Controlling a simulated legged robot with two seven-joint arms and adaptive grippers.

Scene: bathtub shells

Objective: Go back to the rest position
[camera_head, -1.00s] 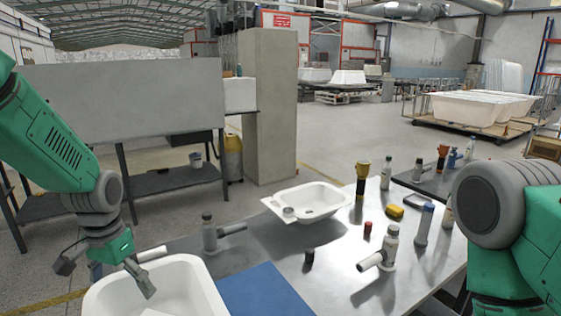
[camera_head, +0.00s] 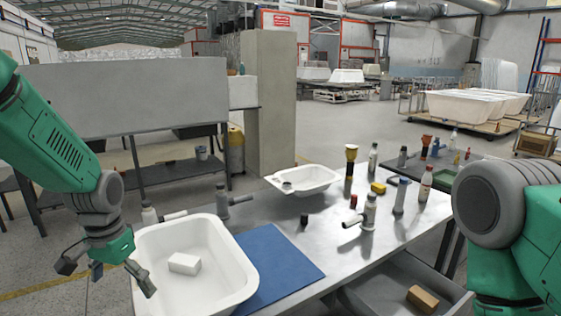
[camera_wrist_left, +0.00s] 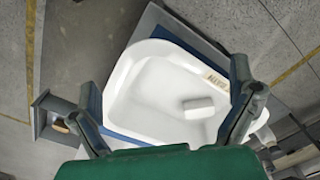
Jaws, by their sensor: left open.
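My left gripper (camera_head: 108,274) is open and empty. In the head view it hangs at the left edge of a large white tub (camera_head: 243,285). In the left wrist view, the spread fingers of the left gripper (camera_wrist_left: 163,105) frame the tub (camera_wrist_left: 135,82), with nothing between them. A white block (camera_head: 184,263) lies inside the tub, and it also shows in the left wrist view (camera_wrist_left: 198,108). My right arm shows at the right edge of the head view, but its gripper is out of view.
The metal table (camera_head: 330,235) carries a blue mat (camera_head: 275,260), a small white basin (camera_head: 318,178), several bottles, and a yellow block (camera_head: 378,188). An open drawer (camera_head: 385,290) holds a brown block (camera_head: 422,299). Open floor lies left of the tub.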

